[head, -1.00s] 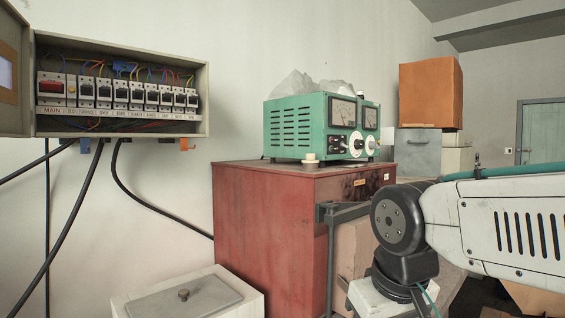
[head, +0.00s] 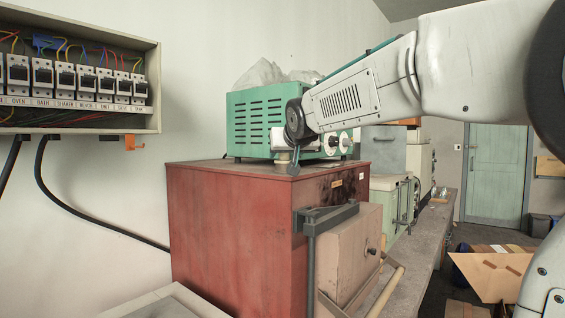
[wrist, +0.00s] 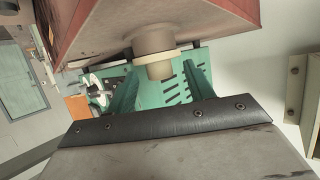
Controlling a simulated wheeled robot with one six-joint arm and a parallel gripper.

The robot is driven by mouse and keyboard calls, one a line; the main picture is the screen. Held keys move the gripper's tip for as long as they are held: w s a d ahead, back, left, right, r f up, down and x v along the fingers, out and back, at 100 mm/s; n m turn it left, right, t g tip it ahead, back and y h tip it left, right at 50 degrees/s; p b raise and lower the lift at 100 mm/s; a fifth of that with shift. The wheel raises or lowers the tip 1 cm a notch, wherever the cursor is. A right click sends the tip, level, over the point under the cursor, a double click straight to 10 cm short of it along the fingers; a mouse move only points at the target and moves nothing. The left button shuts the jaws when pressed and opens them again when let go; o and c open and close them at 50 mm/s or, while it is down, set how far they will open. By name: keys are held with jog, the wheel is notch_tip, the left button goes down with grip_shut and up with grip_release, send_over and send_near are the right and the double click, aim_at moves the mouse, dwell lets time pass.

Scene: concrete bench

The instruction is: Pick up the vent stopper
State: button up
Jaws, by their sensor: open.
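The vent stopper is a short, round beige plug with a pale collar. In the head view only a small pale part of the stopper (head: 282,157) shows, on the cabinet's top in front of the green meter box. My gripper (wrist: 161,76) is open, with one greenish finger on each side of the stopper's end. I cannot tell whether either finger touches it. In the head view my gripper (head: 293,160) is mostly hidden by my wrist.
The green meter box (head: 250,120) stands close behind the stopper. The red cabinet (head: 230,235) has a grey bracket (head: 325,217) and a tan box (head: 345,255) at its right. A breaker box (head: 80,125) hangs on the left wall. A bench (head: 430,240) runs back at right.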

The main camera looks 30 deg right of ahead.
aim_at(283, 157)
jog(key=x, duration=0.3)
jog(key=shift+w+f, duration=0.15)
jog(key=shift+w, duration=0.05)
jog(key=shift+c, duration=0.3)
jog(key=c, duration=1)
jog(key=shift+f, duration=0.1)
